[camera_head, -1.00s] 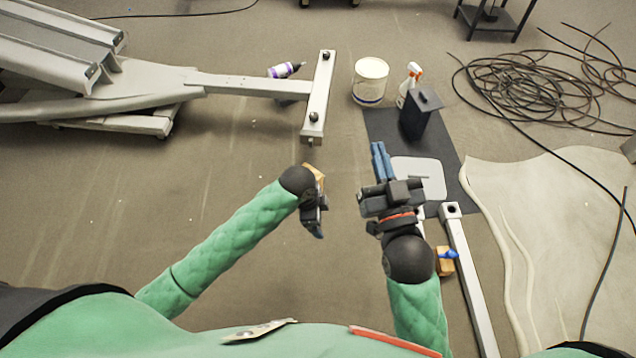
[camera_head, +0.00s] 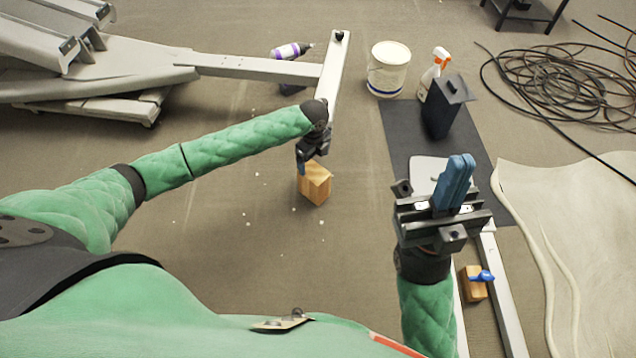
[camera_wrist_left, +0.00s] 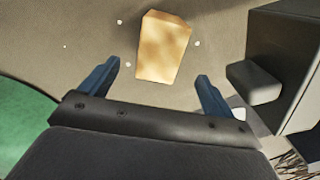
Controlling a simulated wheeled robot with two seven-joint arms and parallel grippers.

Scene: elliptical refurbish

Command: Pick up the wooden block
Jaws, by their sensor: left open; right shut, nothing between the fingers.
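A light wooden block (camera_head: 315,184) stands on the floor, centre of the head view. In the left wrist view the block (camera_wrist_left: 164,48) lies beyond and between the two blue fingertips, apart from them. My left gripper (camera_head: 301,160) is open and empty, just above and behind the block in the head view; it also shows in the left wrist view (camera_wrist_left: 157,75). My right gripper (camera_head: 457,176) is shut and empty, to the right of the block, its blue fingers together.
A smaller wooden block with a blue piece (camera_head: 474,284) lies by a pale metal bar (camera_head: 504,290) at the lower right. A white bucket (camera_head: 388,69), a spray bottle (camera_head: 434,72) and a dark box (camera_head: 446,105) stand at the back. A metal frame (camera_head: 250,67) spans the upper left.

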